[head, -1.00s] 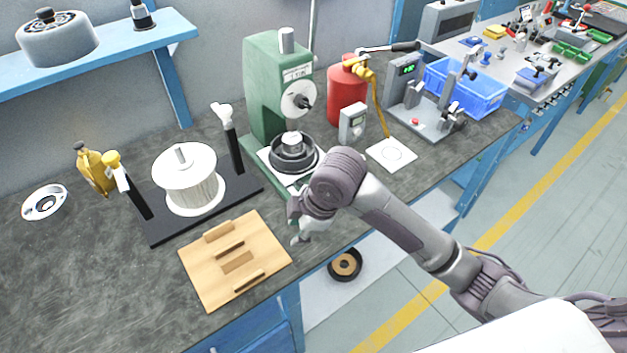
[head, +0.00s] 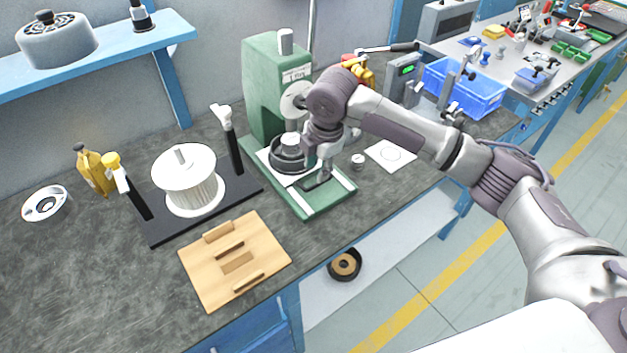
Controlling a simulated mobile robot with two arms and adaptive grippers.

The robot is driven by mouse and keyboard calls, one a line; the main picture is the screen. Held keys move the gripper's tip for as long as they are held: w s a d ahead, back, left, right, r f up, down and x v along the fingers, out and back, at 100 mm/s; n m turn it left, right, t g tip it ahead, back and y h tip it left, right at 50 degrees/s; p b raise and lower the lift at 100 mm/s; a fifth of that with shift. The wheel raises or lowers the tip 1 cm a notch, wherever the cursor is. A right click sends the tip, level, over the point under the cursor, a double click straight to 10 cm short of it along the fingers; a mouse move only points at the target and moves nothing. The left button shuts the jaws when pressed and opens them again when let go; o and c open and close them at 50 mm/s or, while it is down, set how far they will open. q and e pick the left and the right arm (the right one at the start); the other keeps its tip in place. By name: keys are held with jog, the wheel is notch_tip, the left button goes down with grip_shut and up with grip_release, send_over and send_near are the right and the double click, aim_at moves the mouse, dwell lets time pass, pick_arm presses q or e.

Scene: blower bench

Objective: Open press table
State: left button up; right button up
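The green press (head: 268,85) stands on the dark bench against the wall. Its table, a pale plate (head: 268,158) with a dark round fixture (head: 288,156) on it, sits under the press head, above a green base (head: 330,203) that reaches forward. My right gripper (head: 318,181) points down over the front of the base, just in front of the round fixture. Its fingers are small and partly hidden, so I cannot tell their opening or whether they touch the table. My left gripper is not in view.
A wooden board (head: 207,270) and a white spool (head: 187,185) on a black stand lie left of the press. A white card (head: 391,154), a small round part (head: 357,161) and a blue crate (head: 468,88) are to the right. My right arm hides most of the red cylinder.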

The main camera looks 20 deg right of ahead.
aim_at(313, 186)
jog(key=f, duration=0.4)
jog(key=w+f, duration=0.1)
jog(key=f, duration=0.1)
jog(key=shift+w+a+f, duration=0.1)
jog(key=shift+a+f, duration=0.15)
jog(key=shift+f, duration=0.1)
grip_shut()
